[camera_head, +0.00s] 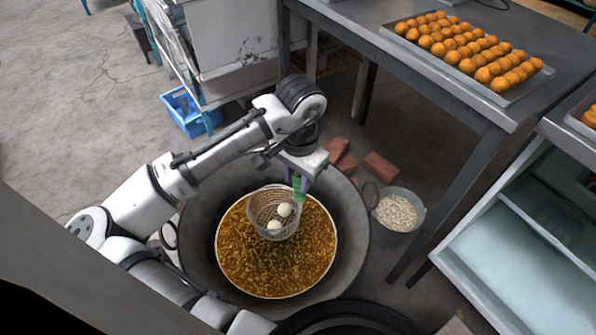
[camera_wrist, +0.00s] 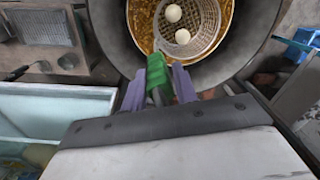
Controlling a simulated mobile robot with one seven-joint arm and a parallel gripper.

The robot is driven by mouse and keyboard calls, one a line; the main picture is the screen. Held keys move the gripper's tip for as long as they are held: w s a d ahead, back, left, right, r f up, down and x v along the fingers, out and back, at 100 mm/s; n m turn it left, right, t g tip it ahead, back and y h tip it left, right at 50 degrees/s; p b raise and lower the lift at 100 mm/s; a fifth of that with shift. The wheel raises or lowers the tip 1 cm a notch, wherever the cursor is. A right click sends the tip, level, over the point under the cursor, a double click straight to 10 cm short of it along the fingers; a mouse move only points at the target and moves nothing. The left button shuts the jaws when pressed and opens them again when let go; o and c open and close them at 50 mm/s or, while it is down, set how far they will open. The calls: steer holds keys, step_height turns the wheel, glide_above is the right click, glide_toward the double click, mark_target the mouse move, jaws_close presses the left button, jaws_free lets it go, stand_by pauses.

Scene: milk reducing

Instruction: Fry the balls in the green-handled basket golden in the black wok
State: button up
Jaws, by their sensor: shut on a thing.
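The black wok (camera_head: 352,232) stands on the floor and holds bubbling golden-brown oil (camera_head: 270,272). My gripper (camera_head: 300,186) is above the wok's far right part, shut on the basket's green handle (camera_wrist: 158,80). The wire basket (camera_head: 264,206) is over the oil, inside the wok's rim; I cannot tell how deep it sits. Two pale, whitish balls (camera_head: 284,210) lie in the basket. Both balls also show in the wrist view (camera_wrist: 173,13). My gripper's purple fingers (camera_wrist: 159,90) clasp the handle from both sides.
A metal table (camera_head: 455,88) at the upper right bears a tray (camera_head: 513,97) of golden balls. A bucket of pale pieces (camera_head: 398,212) and red bricks (camera_head: 381,167) lie beside the wok. A glass-sided case (camera_head: 510,255) stands at right. A blue crate (camera_head: 190,112) is behind my arm.

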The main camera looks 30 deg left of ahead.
step_height(320, 180, down, 22)
steer(key=b, duration=1.5)
steer(key=shift+r, duration=0.15)
stand_by(5.4)
